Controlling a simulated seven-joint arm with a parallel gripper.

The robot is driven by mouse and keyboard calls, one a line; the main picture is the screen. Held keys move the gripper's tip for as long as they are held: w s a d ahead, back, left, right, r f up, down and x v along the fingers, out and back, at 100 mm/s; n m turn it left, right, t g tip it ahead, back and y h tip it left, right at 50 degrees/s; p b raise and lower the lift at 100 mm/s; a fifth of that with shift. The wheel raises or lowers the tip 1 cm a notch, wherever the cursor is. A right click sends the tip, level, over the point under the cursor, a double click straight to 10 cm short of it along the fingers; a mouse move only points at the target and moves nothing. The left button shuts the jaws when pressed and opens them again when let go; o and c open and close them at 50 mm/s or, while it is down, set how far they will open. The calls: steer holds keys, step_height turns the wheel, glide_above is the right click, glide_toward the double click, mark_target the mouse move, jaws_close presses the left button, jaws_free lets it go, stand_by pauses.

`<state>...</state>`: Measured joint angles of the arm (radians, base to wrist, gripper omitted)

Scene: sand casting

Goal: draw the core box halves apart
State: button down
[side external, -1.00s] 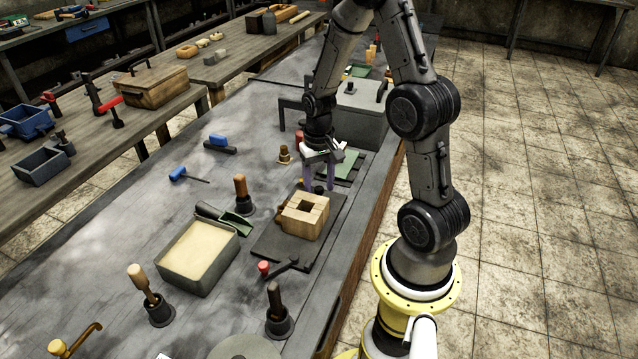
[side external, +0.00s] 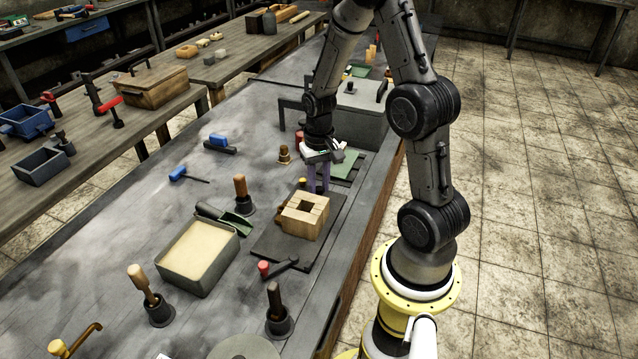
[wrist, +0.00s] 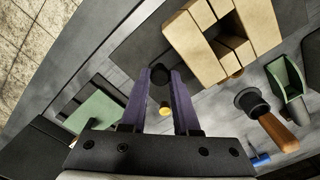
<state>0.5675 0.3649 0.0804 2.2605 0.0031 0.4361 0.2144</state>
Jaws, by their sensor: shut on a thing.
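The wooden core box (side external: 306,214) stands on a dark plate on the bench, with a square opening in its top. Its halves look close together, with a thin seam in the wrist view (wrist: 196,48). My gripper (side external: 318,189) is behind the box in the side view, pointing down, its purple fingers close together. In the wrist view my gripper (wrist: 165,74) is shut on a small dark round-ended thing (wrist: 158,75), apart from the box. A small yellow knob (wrist: 165,107) shows between the fingers; whether it belongs to the held thing is unclear.
A sand-filled tray (side external: 190,281) stands left of the plate (side external: 262,236), with a green scoop (side external: 235,222) and a wooden-handled tool (side external: 241,192) near it. A red-ended tool (side external: 280,267) lies at the plate's front.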

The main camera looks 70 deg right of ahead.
stand_by(0.7)
steer(key=shift+w+d, duration=0.1)
steer(key=shift+d, duration=2.3)
steer(key=c, duration=0.7)
jaws_free()
steer(key=shift+o, duration=0.2)
step_height(320, 180, up, 14)
